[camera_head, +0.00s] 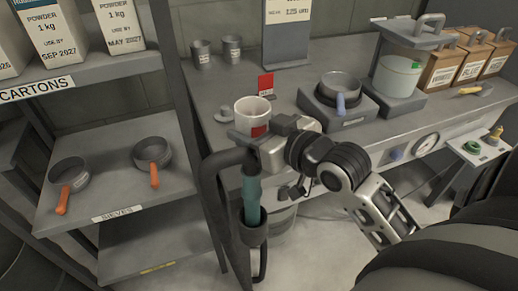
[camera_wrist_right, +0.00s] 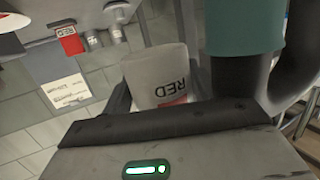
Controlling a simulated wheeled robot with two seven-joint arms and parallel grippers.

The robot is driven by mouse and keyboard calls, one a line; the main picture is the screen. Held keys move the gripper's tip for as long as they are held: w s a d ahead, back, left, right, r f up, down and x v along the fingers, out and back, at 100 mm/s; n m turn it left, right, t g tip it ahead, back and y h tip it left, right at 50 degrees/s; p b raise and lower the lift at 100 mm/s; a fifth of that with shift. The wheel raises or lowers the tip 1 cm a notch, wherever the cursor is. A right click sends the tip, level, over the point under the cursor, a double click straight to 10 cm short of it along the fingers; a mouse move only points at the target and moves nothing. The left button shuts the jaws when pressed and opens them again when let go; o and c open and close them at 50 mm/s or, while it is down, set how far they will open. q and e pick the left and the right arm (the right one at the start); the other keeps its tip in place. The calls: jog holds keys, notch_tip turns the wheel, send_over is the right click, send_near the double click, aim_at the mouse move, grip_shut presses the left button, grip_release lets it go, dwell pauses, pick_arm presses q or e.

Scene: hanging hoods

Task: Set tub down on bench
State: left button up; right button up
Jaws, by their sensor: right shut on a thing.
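A white tub (camera_head: 252,108) with a red label is at the front left corner of the grey bench (camera_head: 222,85). My right gripper (camera_head: 250,136) is shut on it from the near side. In the right wrist view the tub (camera_wrist_right: 160,72) sits between the fingers, with "RED" reading upside down. In the head view the tub looks roughly upright, with its opening up. I cannot tell whether its base touches the bench. My left gripper is not in view.
Two grey cups (camera_head: 202,54) stand at the back. Shelves (camera_head: 115,165) are left.

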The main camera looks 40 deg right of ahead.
jog(key=w+d+f, duration=0.1)
jog(key=w+f, duration=0.1)
jog(key=w+d+f+b, duration=0.1)
jog(key=w+d+f, duration=0.2)
jog(key=f, duration=0.1)
jog(key=shift+w+d+f+b, duration=0.2)
jog(key=shift+w+b, duration=0.1)
jog(key=shift+w, duration=0.1)
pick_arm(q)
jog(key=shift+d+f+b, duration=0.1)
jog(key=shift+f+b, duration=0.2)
pick_arm(e)
jog(key=shift+f, duration=1.55)
jog(key=shift+f, duration=0.2)
jog(key=o, duration=0.8)
jog(key=shift+r, duration=0.1)
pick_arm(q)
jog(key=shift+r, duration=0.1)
pick_arm(e)
jog(key=v, duration=1.2)
